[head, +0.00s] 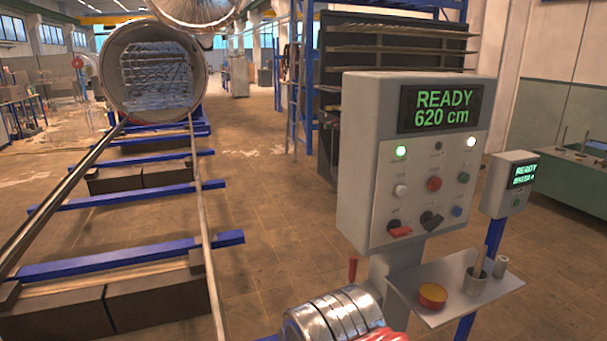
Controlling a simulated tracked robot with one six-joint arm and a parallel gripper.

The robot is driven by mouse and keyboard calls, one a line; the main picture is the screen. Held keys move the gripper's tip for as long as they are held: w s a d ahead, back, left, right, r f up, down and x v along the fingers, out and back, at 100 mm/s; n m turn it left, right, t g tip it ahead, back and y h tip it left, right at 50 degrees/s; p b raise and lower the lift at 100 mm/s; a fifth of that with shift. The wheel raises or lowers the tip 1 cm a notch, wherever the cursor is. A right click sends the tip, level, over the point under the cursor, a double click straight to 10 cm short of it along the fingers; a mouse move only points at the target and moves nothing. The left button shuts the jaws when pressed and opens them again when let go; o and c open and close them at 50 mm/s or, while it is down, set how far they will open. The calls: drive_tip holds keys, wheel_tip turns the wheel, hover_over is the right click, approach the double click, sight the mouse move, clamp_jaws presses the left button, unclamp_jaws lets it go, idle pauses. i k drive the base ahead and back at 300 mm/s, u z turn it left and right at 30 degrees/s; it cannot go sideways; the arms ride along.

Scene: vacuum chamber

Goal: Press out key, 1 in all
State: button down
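A grey control box (360,160) stands right of centre, facing me at an angle. Its screen (441,108) reads "READY 620 cm" in green. Below it are a lit green lamp (401,152) and a lit white lamp (471,141). The middle row has a white button (400,190), a red button (434,184) and a green button (463,178). The bottom row has a red handle (400,231), a black knob (431,220) and a blue button (457,211). The labels are too small to read, so I cannot tell which key is out. I cannot make out my gripper.
A shelf (415,300) below the box holds a yellow-orange tin (432,295) and a cup (475,281). A silver ringed part (335,315) is at the bottom. A smaller box (508,185) stands to the right. Rails (204,230) lead to the open chamber (116,60).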

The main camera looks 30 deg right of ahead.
sight(401, 191)
drive_tip(key=z, duration=1.55)
